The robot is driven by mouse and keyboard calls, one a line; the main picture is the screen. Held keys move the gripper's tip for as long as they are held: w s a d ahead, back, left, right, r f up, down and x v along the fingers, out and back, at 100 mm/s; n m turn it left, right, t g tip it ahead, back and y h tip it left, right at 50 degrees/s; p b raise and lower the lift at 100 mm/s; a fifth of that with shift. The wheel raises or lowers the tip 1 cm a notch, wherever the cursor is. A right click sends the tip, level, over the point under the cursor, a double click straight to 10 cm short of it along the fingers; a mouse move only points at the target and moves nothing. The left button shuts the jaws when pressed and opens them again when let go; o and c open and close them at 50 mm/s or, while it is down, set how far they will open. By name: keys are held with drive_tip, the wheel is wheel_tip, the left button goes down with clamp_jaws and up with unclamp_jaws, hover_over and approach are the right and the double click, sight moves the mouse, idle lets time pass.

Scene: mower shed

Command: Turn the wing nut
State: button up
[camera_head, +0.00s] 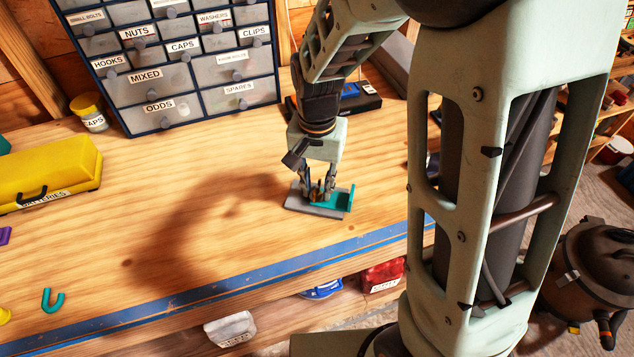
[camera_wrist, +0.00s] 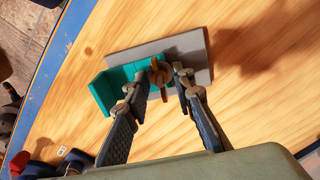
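The wing nut (camera_wrist: 158,74) is a small brownish piece with wings, seen in the wrist view on a fixture made of a grey plate (camera_wrist: 188,50) and a teal bracket (camera_wrist: 104,92). The plate (camera_head: 298,204) and bracket (camera_head: 343,201) also show in the head view, lying near the front of the workbench. My gripper (camera_wrist: 158,78) points down over the fixture, its fingers apart on either side of the wing nut, with small gaps visible. In the head view my gripper (camera_head: 317,192) largely hides the nut. Whether a fingertip touches it is hard to tell.
A labelled drawer cabinet (camera_head: 190,75) stands at the back. A yellow batteries case (camera_head: 45,170) and a teal hook (camera_head: 52,300) lie at the left. A dark box (camera_head: 355,102) sits behind my gripper. The bench left of the fixture is clear; its blue front edge (camera_head: 200,300) is near.

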clamp_jaws()
drive_tip(key=shift+m, duration=0.3)
drive_tip(key=m, duration=0.3)
drive_tip(key=shift+p, duration=0.3)
drive_tip(key=shift+m+p, duration=0.3)
drive_tip(key=shift+m, duration=1.3)
drive_tip(key=shift+o, duration=2.1)
unclamp_jaws()
